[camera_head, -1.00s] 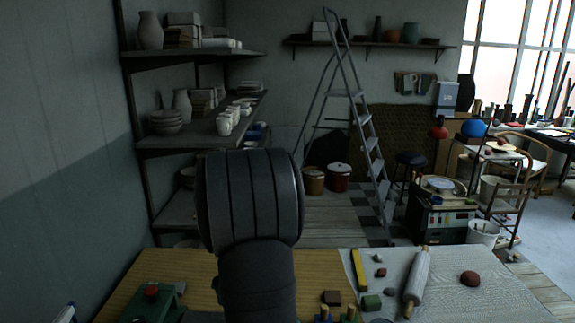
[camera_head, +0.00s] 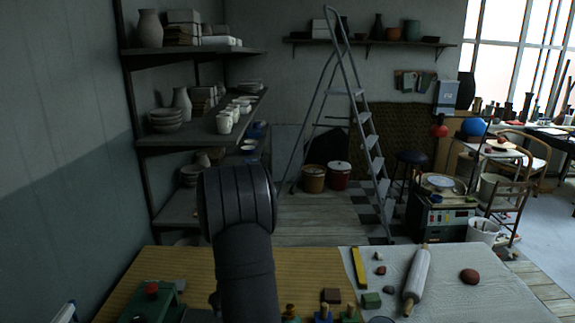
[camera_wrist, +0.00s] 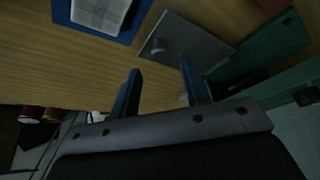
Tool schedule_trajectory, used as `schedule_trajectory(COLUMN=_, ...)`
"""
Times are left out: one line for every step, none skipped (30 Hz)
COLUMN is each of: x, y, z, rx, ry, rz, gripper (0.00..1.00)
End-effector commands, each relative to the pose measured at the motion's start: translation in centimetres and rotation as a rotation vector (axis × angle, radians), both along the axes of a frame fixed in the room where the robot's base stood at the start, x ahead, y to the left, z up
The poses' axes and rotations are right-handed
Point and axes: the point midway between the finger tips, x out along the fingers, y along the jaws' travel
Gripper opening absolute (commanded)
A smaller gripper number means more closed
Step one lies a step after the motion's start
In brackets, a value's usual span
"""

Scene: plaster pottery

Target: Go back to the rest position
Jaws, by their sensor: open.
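My gripper (camera_wrist: 160,88) shows in the wrist view with its two dark blue fingers apart and nothing between them. It is open and empty, over the wooden table top (camera_wrist: 70,75). In the head view my dark arm rises in the middle foreground, and the gripper itself cannot be made out there.
The wooden table (camera_head: 150,270) holds a green device with a red knob (camera_head: 152,290) at the left. A pale cloth (camera_head: 450,290) at the right bears a rolling pin (camera_head: 416,280), a yellow bar (camera_head: 359,268) and small blocks. A blue-edged sheet (camera_wrist: 125,30) lies on the wood.

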Motion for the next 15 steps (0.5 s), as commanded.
schedule_trajectory(x=0.2, y=0.2, z=-0.8, rx=-0.001, ry=0.004, rz=0.0, gripper=0.42)
schedule_trajectory(x=0.3, y=0.3, z=-1.3, rx=-0.001, ry=0.003, rz=0.0, gripper=0.42)
schedule_trajectory(x=0.5, y=0.5, z=-1.8, rx=-0.002, ry=0.001, rz=0.001, gripper=0.42)
schedule_trajectory(x=0.6, y=0.6, z=-2.3, rx=-0.001, ry=0.002, rz=0.0, gripper=0.42)
schedule_trajectory(x=0.7, y=0.7, z=-2.7, rx=-0.001, ry=0.004, rz=0.0, gripper=0.42)
schedule_trajectory(x=0.8, y=0.9, z=-3.2, rx=-0.001, ry=0.003, rz=0.001, gripper=0.42)
schedule_trajectory(x=1.0, y=1.0, z=-3.7, rx=-0.001, ry=0.003, rz=0.0, gripper=0.42)
schedule_trajectory(x=1.1, y=1.2, z=-4.1, rx=-0.001, ry=0.002, rz=0.001, gripper=0.42)
schedule_trajectory(x=1.2, y=1.9, z=-4.2, rx=0.0, ry=0.0, rz=0.004, gripper=0.42)
schedule_trajectory(x=1.2, y=2.6, z=-4.1, rx=-0.001, ry=-0.001, rz=0.007, gripper=0.42)
schedule_trajectory(x=1.2, y=3.3, z=-4.0, rx=-0.001, ry=-0.001, rz=0.006, gripper=0.42)
schedule_trajectory(x=1.1, y=4.1, z=-4.0, rx=-0.001, ry=-0.001, rz=0.007, gripper=0.42)
schedule_trajectory(x=1.2, y=4.7, z=-4.0, rx=-0.001, ry=-0.001, rz=0.006, gripper=0.42)
schedule_trajectory(x=1.2, y=5.3, z=-4.0, rx=-0.001, ry=-0.001, rz=0.007, gripper=0.42)
schedule_trajectory(x=1.1, y=6.1, z=-4.0, rx=0.0, ry=0.0, rz=0.006, gripper=0.42)
